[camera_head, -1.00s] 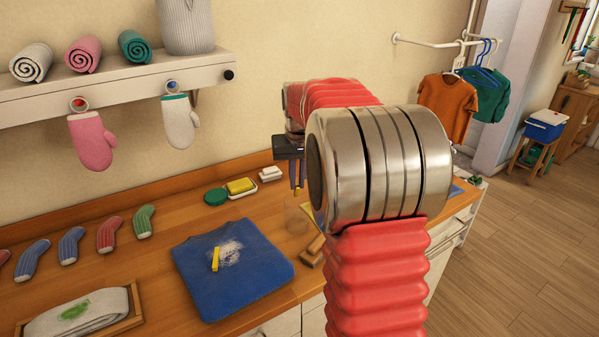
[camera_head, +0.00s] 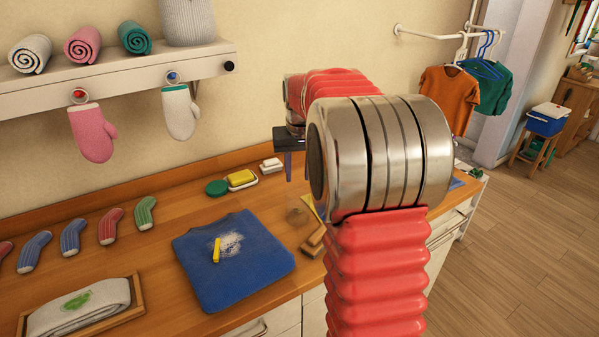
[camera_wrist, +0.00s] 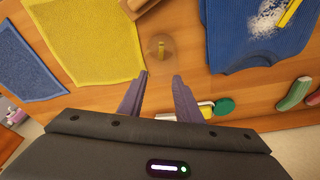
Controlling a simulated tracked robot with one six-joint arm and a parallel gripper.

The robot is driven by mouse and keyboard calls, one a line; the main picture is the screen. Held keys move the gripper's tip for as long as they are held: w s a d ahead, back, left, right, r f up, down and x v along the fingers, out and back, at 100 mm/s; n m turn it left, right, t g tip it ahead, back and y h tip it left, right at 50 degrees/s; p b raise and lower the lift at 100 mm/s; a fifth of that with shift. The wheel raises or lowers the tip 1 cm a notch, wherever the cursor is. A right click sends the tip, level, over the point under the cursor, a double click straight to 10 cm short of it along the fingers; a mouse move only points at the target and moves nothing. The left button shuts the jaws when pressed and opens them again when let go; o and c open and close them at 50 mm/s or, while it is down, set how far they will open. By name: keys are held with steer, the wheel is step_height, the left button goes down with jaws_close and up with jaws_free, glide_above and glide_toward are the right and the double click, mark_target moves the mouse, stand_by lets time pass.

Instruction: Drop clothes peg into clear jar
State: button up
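The clear jar (camera_wrist: 174,55) stands on the wooden counter, seen from above in the wrist view; it is faint beside my arm in the head view (camera_head: 296,213). In the head view my gripper (camera_head: 293,176) is above the counter and the jar, partly hidden by my arm.
A blue shirt (camera_head: 255,275) with white powder and a yellow stick (camera_head: 216,250) lies left of the jar. A wooden brush (camera_head: 314,241), yellow cloth (camera_wrist: 85,40), green lid (camera_head: 216,187) and yellow soap (camera_head: 241,178) are nearby.

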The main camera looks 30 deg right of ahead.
steer(key=v, duration=1.3)
steer(key=shift+r, duration=0.3)
steer(key=shift+a, duration=0.1)
stand_by(0.4)
step_height(320, 180, down, 6)
steer(key=s+a, duration=0.2)
steer(key=s, duration=0.1)
steer(key=s+a+f+n+t, duration=0.1)
steer(key=s+a+f+n, duration=0.1)
steer(key=s+a, duration=0.8)
steer(key=s+a+f+n+t+y, duration=0.1)
steer(key=s+a+f+n+t, duration=0.1)
steer(key=s+a, duration=0.9)
steer(key=shift+a+f+n, duration=0.5)
steer(key=shift+a+f, duration=0.25)
steer(key=shift+a, duration=0.4)
